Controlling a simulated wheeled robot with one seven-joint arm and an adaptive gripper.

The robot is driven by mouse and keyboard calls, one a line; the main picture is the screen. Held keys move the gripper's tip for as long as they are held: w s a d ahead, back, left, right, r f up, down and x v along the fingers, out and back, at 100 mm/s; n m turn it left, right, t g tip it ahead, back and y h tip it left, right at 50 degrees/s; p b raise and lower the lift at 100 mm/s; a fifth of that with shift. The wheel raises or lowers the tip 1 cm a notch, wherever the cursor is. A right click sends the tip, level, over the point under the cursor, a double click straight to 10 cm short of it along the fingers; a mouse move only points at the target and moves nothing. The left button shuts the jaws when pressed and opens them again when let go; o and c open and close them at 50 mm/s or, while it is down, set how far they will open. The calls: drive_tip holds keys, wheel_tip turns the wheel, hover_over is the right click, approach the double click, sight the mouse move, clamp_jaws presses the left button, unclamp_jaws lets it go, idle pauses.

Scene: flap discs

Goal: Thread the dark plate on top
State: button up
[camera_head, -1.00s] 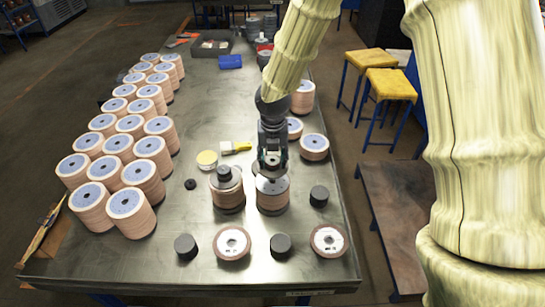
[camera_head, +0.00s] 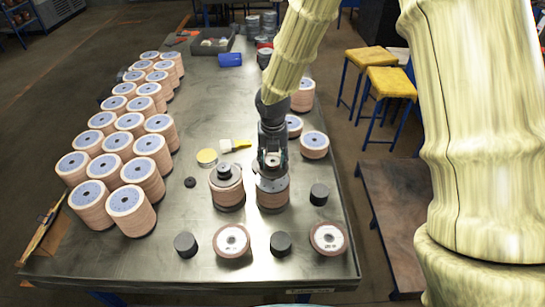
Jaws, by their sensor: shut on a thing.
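My gripper (camera_head: 271,168) points down over the right-hand stack of flap discs (camera_head: 272,197), which stands near the front middle of the table. It is shut on a dark plate (camera_head: 273,183) at the top of this stack. The fingers hide part of the plate and its hole, and I cannot tell whether it rests fully on the discs. Just left stands a similar stack (camera_head: 227,192) with a dark plate and a dark knob (camera_head: 224,171) on top.
Rows of disc stacks (camera_head: 132,147) fill the table's left side. Dark cylinders (camera_head: 186,244) and two single discs (camera_head: 232,240) lie along the front. A yellow-handled brush (camera_head: 238,146) and round tin (camera_head: 207,157) lie behind the left stack. More discs (camera_head: 314,144) stand right.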

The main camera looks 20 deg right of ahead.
drive_tip(key=shift+f+b, duration=0.3)
drive_tip(key=shift+f, duration=0.8)
idle(0.5)
drive_tip(key=shift+f+b, duration=0.5)
drive_tip(key=shift+f, duration=0.7)
drive_tip(key=o, duration=1.4)
drive_tip(key=shift+o, duration=0.2)
drive_tip(key=r, duration=0.4)
drive_tip(key=s+r, duration=0.1)
drive_tip(key=r, duration=0.7)
drive_tip(key=shift+s+a, duration=0.15)
drive_tip(key=shift+a, duration=0.05)
